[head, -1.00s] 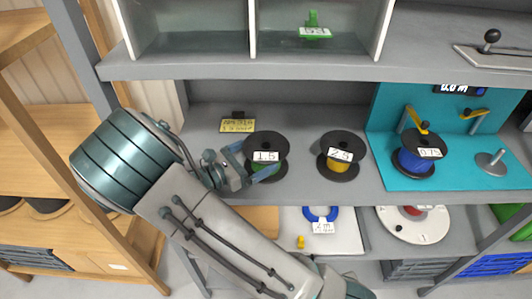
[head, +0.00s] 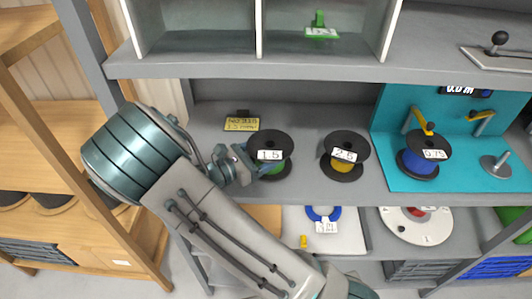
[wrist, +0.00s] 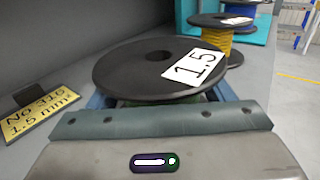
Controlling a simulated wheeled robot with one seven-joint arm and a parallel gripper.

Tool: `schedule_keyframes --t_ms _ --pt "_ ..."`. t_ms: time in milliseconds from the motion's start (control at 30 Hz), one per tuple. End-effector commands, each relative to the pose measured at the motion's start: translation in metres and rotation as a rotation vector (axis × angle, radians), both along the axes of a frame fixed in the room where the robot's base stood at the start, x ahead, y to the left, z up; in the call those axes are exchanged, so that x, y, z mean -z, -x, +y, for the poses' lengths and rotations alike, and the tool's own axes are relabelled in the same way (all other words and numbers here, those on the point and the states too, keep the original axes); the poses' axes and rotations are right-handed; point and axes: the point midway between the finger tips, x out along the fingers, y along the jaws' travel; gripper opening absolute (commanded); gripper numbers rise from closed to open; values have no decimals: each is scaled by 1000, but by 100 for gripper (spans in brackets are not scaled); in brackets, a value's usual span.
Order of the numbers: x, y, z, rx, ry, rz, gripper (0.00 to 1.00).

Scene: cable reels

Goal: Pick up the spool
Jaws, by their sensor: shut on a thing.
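The spool labelled 1.5 (head: 272,141) has black flanges and green wire, and stands upright on the grey shelf. It also shows large in the wrist view (wrist: 135,66). My gripper (head: 258,160) reaches it from the left at about the height of the wire. In the wrist view its blue fingers (wrist: 160,103) lie on both sides of the spool under the top flange, shut on it. The flange hides most of the wire and the fingertips. I cannot see a gap under the spool.
A yellow-wire spool labelled 2.5 (head: 344,153) stands to the right. A blue-wire spool labelled 0.75 (head: 425,154) stands on a teal board (head: 390,120). A yellow label plate (head: 242,124) lies behind my gripper. A grey cubby unit (head: 230,67) hangs above the shelf.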

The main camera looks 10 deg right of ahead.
Motion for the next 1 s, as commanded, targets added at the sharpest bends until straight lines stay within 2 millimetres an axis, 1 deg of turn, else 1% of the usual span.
schedule_keyframes --t_ms 167,267,367,400,500,700,1000 --pt "-11 0 0 0 0 -3 29" --pt "-21 0 0 0 -2 -5 29" --pt "-37 0 0 0 -3 -6 29" --pt "-43 2 -4 3 -3 -4 29" --pt "-54 13 -24 4 -2 -2 29" --pt "-77 31 -58 4 -2 -3 29" --pt "-99 47 -88 2 -1 -3 29"
